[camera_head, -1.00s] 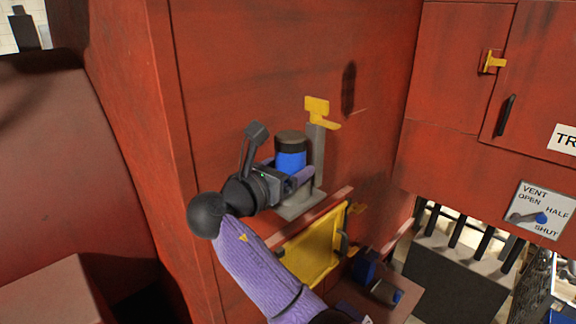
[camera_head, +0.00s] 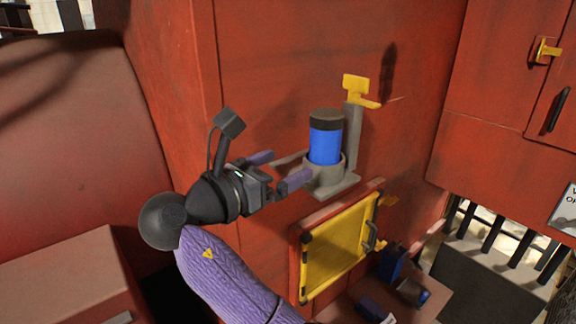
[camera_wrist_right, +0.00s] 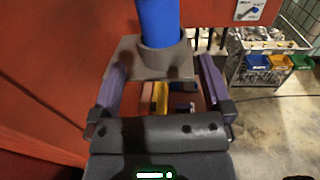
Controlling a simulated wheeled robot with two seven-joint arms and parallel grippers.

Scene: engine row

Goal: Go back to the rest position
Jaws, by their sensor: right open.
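My right gripper (camera_head: 277,170) is open and empty, just left of a blue cylinder with a black cap (camera_head: 325,142). The cylinder stands upright in a grey cup-like holder (camera_head: 338,181) on the red wall. In the right wrist view the two purple fingers (camera_wrist_right: 162,84) are spread apart, with the blue cylinder (camera_wrist_right: 159,22) and the grey holder (camera_wrist_right: 130,58) beyond their tips. The cylinder's top is cut off in that view. My left gripper is not in view.
A yellow bracket (camera_head: 357,88) tops the post behind the cylinder. Below is a yellow hatch door (camera_head: 338,250) with a dark handle. A red cabinet (camera_head: 500,85) stands at right. In the right wrist view, a cart with coloured bins (camera_wrist_right: 278,62) stands on the floor.

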